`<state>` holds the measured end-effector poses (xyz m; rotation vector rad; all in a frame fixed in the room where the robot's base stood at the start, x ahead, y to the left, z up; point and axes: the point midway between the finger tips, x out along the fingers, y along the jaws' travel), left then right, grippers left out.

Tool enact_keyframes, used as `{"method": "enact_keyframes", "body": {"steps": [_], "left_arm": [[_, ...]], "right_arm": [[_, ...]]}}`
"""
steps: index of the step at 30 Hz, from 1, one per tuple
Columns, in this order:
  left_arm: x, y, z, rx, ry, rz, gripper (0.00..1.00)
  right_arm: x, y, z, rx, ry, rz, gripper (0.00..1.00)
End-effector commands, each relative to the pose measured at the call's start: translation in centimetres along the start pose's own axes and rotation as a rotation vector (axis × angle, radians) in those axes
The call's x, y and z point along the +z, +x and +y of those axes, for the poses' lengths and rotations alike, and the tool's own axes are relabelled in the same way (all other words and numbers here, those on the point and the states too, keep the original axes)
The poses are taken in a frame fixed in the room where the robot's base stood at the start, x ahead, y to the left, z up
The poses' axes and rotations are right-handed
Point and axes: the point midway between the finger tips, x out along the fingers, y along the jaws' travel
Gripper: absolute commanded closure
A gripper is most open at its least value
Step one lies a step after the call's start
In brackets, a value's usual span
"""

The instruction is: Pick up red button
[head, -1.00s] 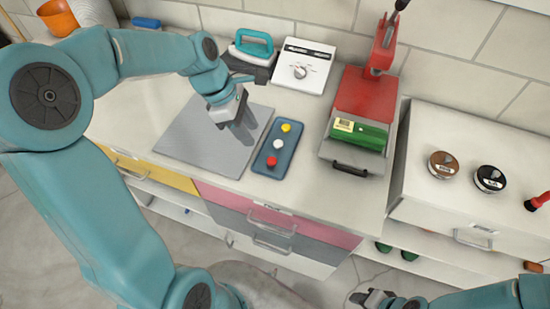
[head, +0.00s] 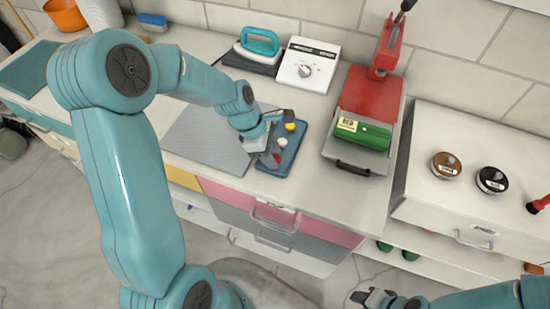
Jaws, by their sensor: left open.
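The blue tray (head: 290,158) lies on the worktop beside a grey mat. It holds a yellow button (head: 290,127) at the far end and a white button (head: 282,143) in the middle. The red button (head: 277,158) is at the near end, mostly hidden by my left gripper. My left gripper (head: 272,157) is open and points down over the near left part of the tray, right at the red button. I cannot tell whether its fingers touch the button. My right gripper (head: 372,298) is low at the bottom edge, far from the tray; its jaw state is unclear.
The grey mat (head: 205,140) lies left of the tray. A teal iron (head: 259,43) and a white box with a dial (head: 305,67) stand behind. A red press (head: 368,95) with a green block (head: 362,134) stands to the right. Drawers lie below the worktop edge.

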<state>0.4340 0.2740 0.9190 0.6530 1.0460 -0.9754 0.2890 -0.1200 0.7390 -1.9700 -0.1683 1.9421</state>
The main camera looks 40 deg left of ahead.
Motion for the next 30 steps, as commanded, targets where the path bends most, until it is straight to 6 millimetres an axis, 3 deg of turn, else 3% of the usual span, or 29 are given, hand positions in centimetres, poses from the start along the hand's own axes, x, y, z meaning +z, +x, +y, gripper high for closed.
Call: {"method": "enact_keyframes", "body": {"steps": [1, 5, 14, 20, 25, 30], "left_arm": [[0.0, 0.0, 0.0, 0.0, 0.0, 0.0, 0.59], [0.0, 0.0, 0.0, 0.0, 0.0, 0.0, 1.0], [0.0, -0.1, 0.0, 0.0, 0.0, 0.0, 1.0], [0.6, -1.5, 0.1, 0.003, 0.003, -0.001, 1.0], [2.1, -4.9, 0.1, 0.007, 0.005, -0.001, 1.0], [4.1, -9.9, 0.1, 0.009, 0.005, -0.001, 1.0]], "right_arm": [[0.0, 0.0, 0.0, 0.0, 0.0, 0.0, 0.57], [0.0, 0.0, 0.0, 0.0, 0.0, 0.0, 0.57], [0.0, 0.0, 0.0, 0.0, 0.0, 0.0, 0.57], [0.0, 0.0, 0.0, 0.0, 0.0, 0.0, 0.57], [0.0, -0.1, -0.1, 0.0, 0.0, 0.0, 0.57], [0.0, -0.2, -0.1, 0.0, 0.0, 0.0, 0.57]]}}
